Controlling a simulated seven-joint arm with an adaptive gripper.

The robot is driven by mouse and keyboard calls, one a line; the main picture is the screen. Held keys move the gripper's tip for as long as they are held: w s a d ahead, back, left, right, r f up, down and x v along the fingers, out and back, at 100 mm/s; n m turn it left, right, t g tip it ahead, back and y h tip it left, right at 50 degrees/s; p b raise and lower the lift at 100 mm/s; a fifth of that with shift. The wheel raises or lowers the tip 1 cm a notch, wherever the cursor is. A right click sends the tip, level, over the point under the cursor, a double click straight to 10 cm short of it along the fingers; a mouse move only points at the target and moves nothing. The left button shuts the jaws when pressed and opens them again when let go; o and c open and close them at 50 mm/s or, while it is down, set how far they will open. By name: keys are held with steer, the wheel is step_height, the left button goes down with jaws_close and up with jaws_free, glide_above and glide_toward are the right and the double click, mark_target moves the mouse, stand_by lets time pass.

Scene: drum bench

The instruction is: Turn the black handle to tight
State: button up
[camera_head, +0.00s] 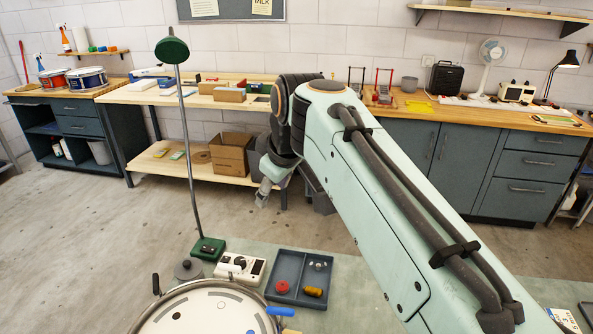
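A round drum (205,312) with a pale head and metal rim is at the bottom of the view, cut off by the lower edge. A black handle (156,284) stands upright at the left of its rim. A blue handle (280,311) lies at the right of the rim. My gripper (262,199) hangs in the air beyond the bench, above and to the right of the drum, apart from both handles. Its fingers are small and partly covered by the wrist, so I cannot tell whether it is open or shut.
Behind the drum, a grey knob-like weight (188,269), a white device with a dial (240,267) and a green lamp base (208,248) sit close together. A compartment tray (299,279) holds small parts. The green bench top (345,300) is clear right of the tray.

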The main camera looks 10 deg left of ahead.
steer(key=m+g+h, duration=0.1)
steer(key=m, duration=0.5)
glide_above(154, 282)
steer(key=s+d, duration=0.1)
steer(key=s, duration=0.1)
steer(key=f, duration=1.6)
steer(key=shift+w+d+f, duration=0.15)
steer(key=shift+d+f, duration=0.05)
steer(key=shift+f, duration=0.05)
steer(key=x, duration=0.5)
steer(key=shift+w+a+f, duration=0.1)
steer(key=shift+a+f, duration=0.05)
steer(key=shift+f, duration=0.4)
